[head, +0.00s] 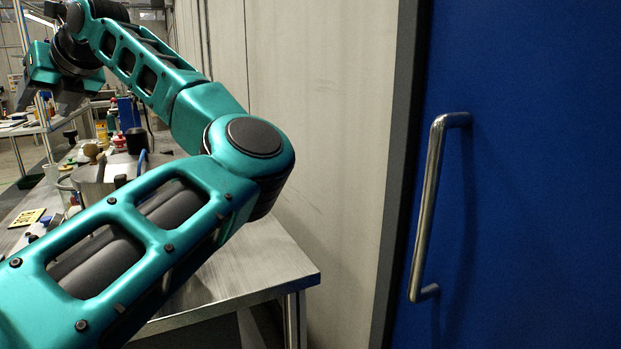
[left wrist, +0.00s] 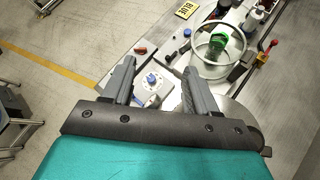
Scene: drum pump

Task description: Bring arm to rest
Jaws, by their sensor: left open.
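My left arm, teal with dark joints, reaches in from the lower left of the head view and folds back at the elbow. My left gripper (head: 68,108) is at the upper left, above the workbench. In the left wrist view its two grey fingers (left wrist: 158,82) are apart with nothing between them. Beneath them lies a grey box with a blue knob (left wrist: 152,79) on the bench. A clear round vessel (left wrist: 218,62) with something green inside stands beside the right finger. My right gripper is in neither view.
A metal bench (head: 255,262) runs along the wall, crowded with bottles, a metal drum (head: 95,180) and a yellow sign (head: 27,217). Its near right corner is bare. A blue door (head: 540,180) with a steel handle (head: 431,205) fills the right side.

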